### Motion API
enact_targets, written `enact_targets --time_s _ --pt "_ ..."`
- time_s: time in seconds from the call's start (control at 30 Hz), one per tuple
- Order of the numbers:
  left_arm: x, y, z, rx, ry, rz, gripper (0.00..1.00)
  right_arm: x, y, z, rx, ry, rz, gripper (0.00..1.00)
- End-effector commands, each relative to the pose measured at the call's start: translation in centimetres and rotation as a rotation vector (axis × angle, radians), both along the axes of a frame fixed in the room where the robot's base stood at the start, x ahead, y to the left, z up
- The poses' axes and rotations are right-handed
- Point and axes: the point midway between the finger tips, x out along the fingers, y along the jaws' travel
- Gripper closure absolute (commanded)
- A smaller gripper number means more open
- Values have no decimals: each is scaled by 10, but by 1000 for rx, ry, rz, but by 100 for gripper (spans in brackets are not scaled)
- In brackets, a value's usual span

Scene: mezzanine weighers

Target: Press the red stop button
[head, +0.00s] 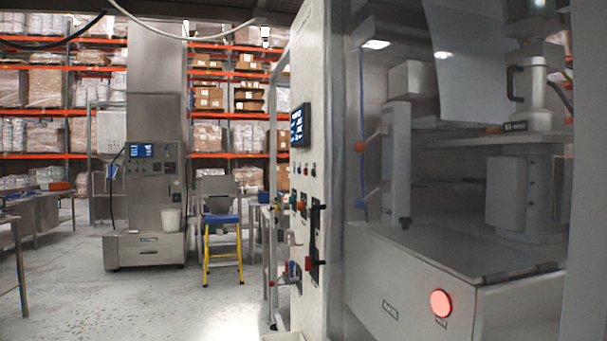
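A round red button (440,303) glows on the pale front panel of the large machine at the right. It sits low on the panel, near its right corner, and nothing covers it. Smaller red and orange controls (301,205) show on the side of the tall pale cabinet left of the machine; they are too small to read. Neither of my grippers is in the head view.
The large machine (390,275) fills the right side. A control cabinet (310,130) with a screen stands beside it. Farther back are a steel weigher (150,200), a blue and yellow step stool (221,220) and loaded shelves. The left floor (130,305) is open.

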Motion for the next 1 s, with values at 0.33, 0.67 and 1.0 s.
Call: enact_targets --time_s 0.33,0.67,1.0 --pt "0 0 0 0 -1 0 64 0 0 0 0 -1 0 100" --pt "1 -1 0 -1 -1 0 64 1 0 0 0 -1 0 100" --pt "1 -1 0 -1 -1 0 64 0 0 0 0 -1 0 100"
